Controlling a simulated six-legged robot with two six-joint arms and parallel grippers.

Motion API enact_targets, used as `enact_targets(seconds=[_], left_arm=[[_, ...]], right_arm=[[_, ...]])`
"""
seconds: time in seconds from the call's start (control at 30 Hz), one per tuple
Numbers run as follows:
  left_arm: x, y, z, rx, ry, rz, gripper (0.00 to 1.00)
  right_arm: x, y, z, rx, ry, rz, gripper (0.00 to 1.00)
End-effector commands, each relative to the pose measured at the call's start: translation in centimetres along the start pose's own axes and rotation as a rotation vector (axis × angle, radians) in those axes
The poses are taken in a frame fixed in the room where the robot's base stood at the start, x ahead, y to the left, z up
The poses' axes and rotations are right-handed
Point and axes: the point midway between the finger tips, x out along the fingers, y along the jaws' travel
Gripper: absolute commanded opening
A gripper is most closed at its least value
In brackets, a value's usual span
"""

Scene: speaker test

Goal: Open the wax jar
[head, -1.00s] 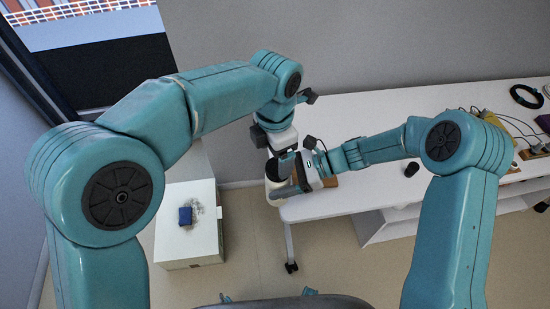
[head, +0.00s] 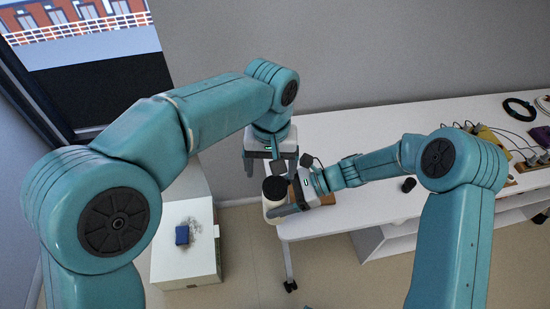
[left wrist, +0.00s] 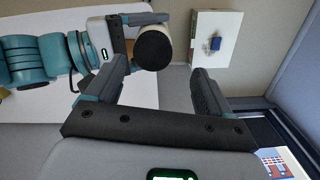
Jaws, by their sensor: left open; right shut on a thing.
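The wax jar (head: 270,209) is white with a round dark lid (head: 274,188) on top. It is at the left end of the white table, and I cannot tell whether it touches the table. My right gripper (head: 284,193) comes from the right and is shut on the jar. My left gripper (head: 265,168) is open and empty, behind and above the jar, apart from it. In the left wrist view the lid (left wrist: 153,50) faces me, beyond the open fingers of my left gripper (left wrist: 160,70). Part of the jar's side is hidden by my right gripper.
The white table (head: 350,130) has a brown board (head: 325,199) by the jar and a small dark cylinder (head: 408,185). Cables and a yellow item (head: 487,134) lie farther right. A white box (head: 190,262) at lower left bears a blue object (head: 182,234).

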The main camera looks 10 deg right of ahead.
Motion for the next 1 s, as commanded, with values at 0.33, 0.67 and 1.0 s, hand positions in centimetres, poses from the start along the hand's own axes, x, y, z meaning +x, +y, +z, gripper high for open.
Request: enact_targets(seconds=[0.33, 0.67, 1.0], left_arm=[[-1.2, 0.4, -0.2, 0.552, 0.009, 0.002, 0.82], [2.1, 0.9, -0.4, 0.567, 0.019, 0.003, 0.82], [6.0, 0.9, -0.5, 0.565, 0.022, 0.005, 0.82]], right_arm=[[0.0, 0.0, 0.1, -0.001, -0.002, -0.001, 0.0], [0.0, 0.0, 0.1, -0.001, -0.002, -0.001, 0.0], [-0.1, 0.0, 0.1, -0.001, -0.002, -0.001, 0.0]])
